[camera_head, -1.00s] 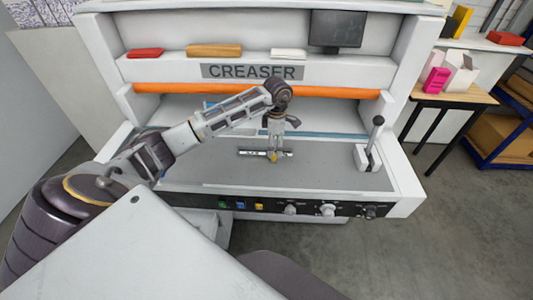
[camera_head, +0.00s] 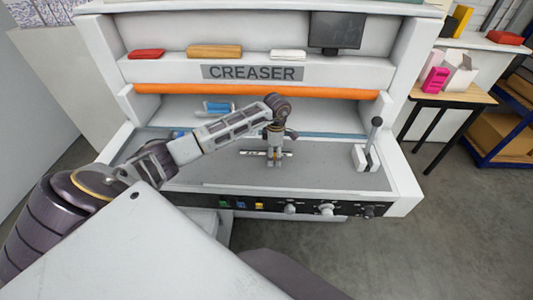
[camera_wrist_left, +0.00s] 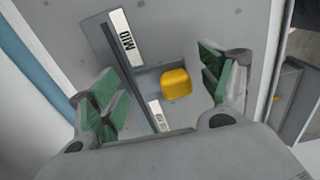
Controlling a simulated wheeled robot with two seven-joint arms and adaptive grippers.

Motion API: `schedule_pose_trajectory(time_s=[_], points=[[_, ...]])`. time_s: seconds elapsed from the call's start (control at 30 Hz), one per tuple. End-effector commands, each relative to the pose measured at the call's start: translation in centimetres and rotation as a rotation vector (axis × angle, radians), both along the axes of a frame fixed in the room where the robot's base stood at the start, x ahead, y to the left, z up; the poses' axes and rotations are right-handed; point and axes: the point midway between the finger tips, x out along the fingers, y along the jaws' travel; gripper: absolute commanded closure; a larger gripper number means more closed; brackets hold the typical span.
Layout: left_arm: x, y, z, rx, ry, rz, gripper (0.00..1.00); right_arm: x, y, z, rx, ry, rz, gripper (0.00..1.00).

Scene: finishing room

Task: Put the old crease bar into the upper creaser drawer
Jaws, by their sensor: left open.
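A bar with a white label reading MID and a yellow grip (camera_wrist_left: 176,84) lies on the grey creaser bed in the left wrist view. The bar (camera_head: 250,153) shows in the head view as a dark and silver strip, partly hidden by my gripper. My left gripper (camera_head: 274,161) points down over the bar's middle. In the left wrist view its green-padded fingers (camera_wrist_left: 160,87) are open, one on each side of the yellow grip, with gaps. No drawer can be made out clearly. My right gripper is not in view.
A lever (camera_head: 375,138) stands at the bed's right end. A blue item (camera_head: 218,108) lies behind my forearm. The front control panel (camera_head: 290,209) carries knobs and coloured buttons. A shelf above holds red, tan and white items and a monitor (camera_head: 337,30).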

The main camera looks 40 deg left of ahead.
Motion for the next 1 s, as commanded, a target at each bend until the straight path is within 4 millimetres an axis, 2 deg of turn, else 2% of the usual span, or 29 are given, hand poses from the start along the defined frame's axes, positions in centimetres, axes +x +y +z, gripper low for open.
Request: schedule_pose_trajectory(time_s=[0.13, 0.73, 1.0], points=[[0.0, 0.01, 0.02, 0.0, 0.0, 0.0, 0.24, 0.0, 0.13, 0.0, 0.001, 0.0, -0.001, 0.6], [-0.06, 0.02, -0.1, 0.001, 0.003, 0.0, 1.0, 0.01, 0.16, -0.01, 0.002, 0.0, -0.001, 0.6], [-0.08, 0.05, -0.14, 0.001, 0.003, 0.0, 1.0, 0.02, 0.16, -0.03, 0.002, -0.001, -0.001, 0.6]])
